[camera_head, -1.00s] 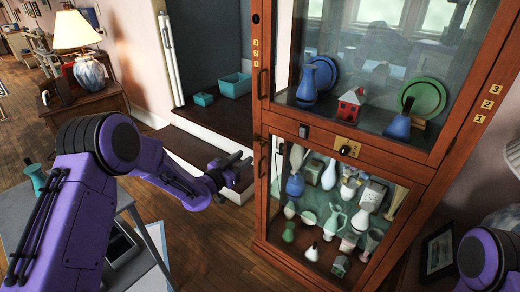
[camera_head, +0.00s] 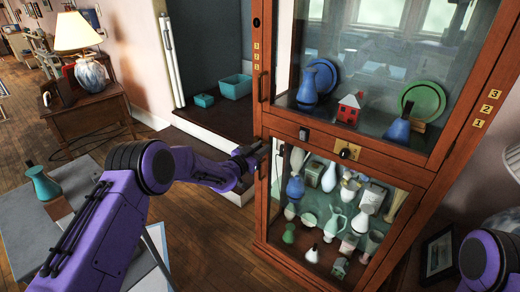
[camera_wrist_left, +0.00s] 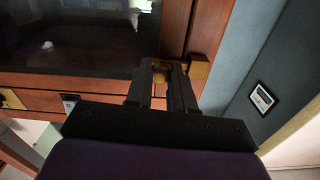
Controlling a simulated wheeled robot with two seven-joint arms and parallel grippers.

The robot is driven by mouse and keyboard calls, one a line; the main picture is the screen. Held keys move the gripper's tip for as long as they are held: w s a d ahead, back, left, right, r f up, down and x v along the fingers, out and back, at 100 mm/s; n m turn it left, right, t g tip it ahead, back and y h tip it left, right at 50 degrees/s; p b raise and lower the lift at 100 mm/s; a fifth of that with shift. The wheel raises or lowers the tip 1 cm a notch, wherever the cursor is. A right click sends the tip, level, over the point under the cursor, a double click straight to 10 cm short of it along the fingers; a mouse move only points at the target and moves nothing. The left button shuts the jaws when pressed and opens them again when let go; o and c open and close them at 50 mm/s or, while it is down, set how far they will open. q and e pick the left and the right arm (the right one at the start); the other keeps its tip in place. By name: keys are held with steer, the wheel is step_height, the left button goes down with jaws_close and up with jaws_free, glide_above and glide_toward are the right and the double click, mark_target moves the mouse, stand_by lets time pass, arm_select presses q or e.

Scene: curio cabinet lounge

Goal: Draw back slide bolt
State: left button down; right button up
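The slide bolt shows in the left wrist view as small brass parts (camera_wrist_left: 198,68) at the edge of the cabinet door, one part lying between my fingertips. My left gripper (camera_head: 252,152) is at the left edge of the cabinet's lower glass door, level with the door's top. In the left wrist view the left gripper (camera_wrist_left: 163,72) has its two fingers apart, one on each side of the brass piece. I cannot see them pressing on it. In the head view my gripper hides most of the bolt. My right gripper is out of view.
The tall wooden cabinet (camera_head: 280,225) has vases behind its glass. A brass lock plate (camera_head: 345,150) and small grey box (camera_head: 303,134) sit on its middle rail. A lamp (camera_head: 75,32) stands on a side table at left. A teal vase (camera_head: 42,183) stands on a grey table.

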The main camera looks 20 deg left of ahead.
arm_select(q)
steer(key=shift+s+d, duration=0.3)
steer(key=shift+d, duration=0.5)
steer(key=shift+s+d, duration=0.25)
steer(key=shift+d, duration=0.5)
steer(key=c, duration=1.2)
jaws_free()
steer(key=shift+d, duration=0.1)
steer(key=shift+c, duration=0.2)
glide_toward(277, 145)
steer(key=v, duration=0.5)
steer(key=shift+s+b, duration=0.4)
